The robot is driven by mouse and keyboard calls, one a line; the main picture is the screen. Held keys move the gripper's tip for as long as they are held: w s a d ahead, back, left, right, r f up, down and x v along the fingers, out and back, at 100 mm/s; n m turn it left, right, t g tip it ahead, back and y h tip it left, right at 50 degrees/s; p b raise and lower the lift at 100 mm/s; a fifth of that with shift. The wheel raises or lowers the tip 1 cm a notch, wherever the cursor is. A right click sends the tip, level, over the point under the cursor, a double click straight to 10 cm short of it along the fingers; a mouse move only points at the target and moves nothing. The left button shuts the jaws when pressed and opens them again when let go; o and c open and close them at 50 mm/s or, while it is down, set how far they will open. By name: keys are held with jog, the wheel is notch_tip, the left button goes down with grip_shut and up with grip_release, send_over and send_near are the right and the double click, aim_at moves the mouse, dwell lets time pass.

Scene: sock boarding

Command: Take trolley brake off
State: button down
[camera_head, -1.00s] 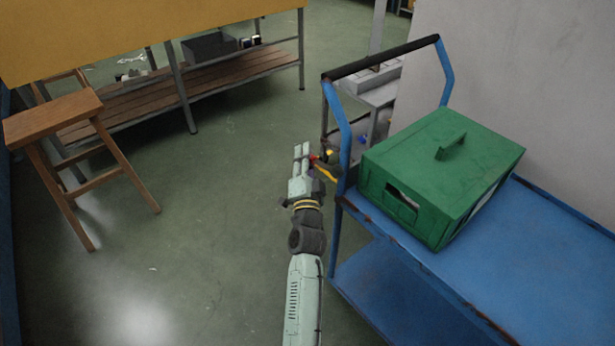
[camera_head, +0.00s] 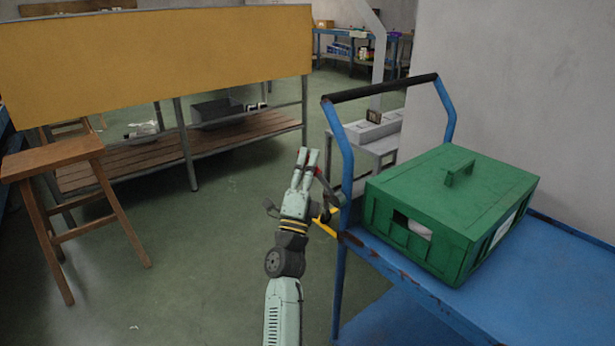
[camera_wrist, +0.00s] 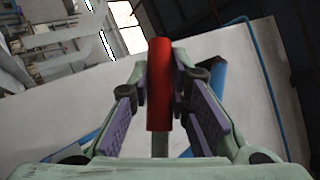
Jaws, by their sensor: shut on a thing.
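The blue trolley (camera_head: 340,157) stands at the right, with a black push bar across its uprights. A dark brake lever (camera_head: 329,190) with a red grip (camera_head: 318,171) slants up beside its near left upright. My gripper (camera_head: 308,166) is at the red grip, left of the upright. In the wrist view the red grip (camera_wrist: 159,85) stands between the two fingers with purple pads, and the gripper is shut on it. A yellow part (camera_head: 325,228) sits low by the upright. The lever's pivot is partly hidden.
A green lidded box (camera_head: 440,215) sits on the trolley's top deck. A wooden stool (camera_head: 60,165) and a workbench with a yellow panel (camera_head: 150,55) stand left. A grey stand (camera_head: 370,140) is behind the trolley. The green floor between is clear.

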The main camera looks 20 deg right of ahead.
jog(key=shift+s+r+m, duration=0.1)
jog(key=shift+r+m, duration=0.1)
jog(key=shift+m, duration=0.1)
jog(key=c, duration=1.5)
grip_release()
